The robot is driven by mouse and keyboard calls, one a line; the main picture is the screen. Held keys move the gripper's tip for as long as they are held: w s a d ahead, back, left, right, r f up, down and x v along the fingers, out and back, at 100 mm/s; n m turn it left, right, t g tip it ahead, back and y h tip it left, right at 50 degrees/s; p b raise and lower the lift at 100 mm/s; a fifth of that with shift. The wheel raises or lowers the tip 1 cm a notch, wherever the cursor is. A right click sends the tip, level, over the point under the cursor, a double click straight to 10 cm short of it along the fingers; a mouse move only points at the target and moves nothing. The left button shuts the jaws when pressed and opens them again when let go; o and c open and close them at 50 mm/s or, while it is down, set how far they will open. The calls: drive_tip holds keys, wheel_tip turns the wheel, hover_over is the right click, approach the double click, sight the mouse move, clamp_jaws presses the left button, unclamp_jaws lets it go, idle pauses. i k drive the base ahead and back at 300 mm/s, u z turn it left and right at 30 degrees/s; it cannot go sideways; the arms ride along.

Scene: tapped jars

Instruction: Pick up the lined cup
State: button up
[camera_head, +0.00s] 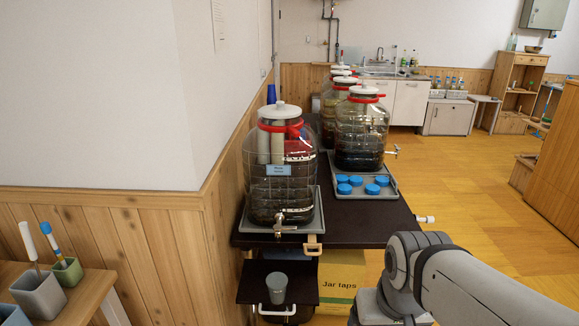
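A grey cup (277,288) stands upright on a dark low shelf (250,290) below the tap of the nearest jar. It is too small to tell whether it is lined. Parts of my own arm show at the lower right, to the right of the cup. My gripper is not in view. The nearest glass jar (255,185) has a red band, a white lid and a metal tap (279,222).
The dark table (375,222) above the shelf carries several jars and a grey tray (391,185) of blue lids. A "Jar taps" box (341,278) stands right of the shelf. Open floor (480,220) lies right.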

sight(277, 281)
drive_tip(key=z, duration=1.15)
drive_tip(key=k, duration=1.4)
drive_tip(key=u, duration=1.05)
drive_tip(key=i, duration=1.4)
drive_tip(key=u, duration=0.05)
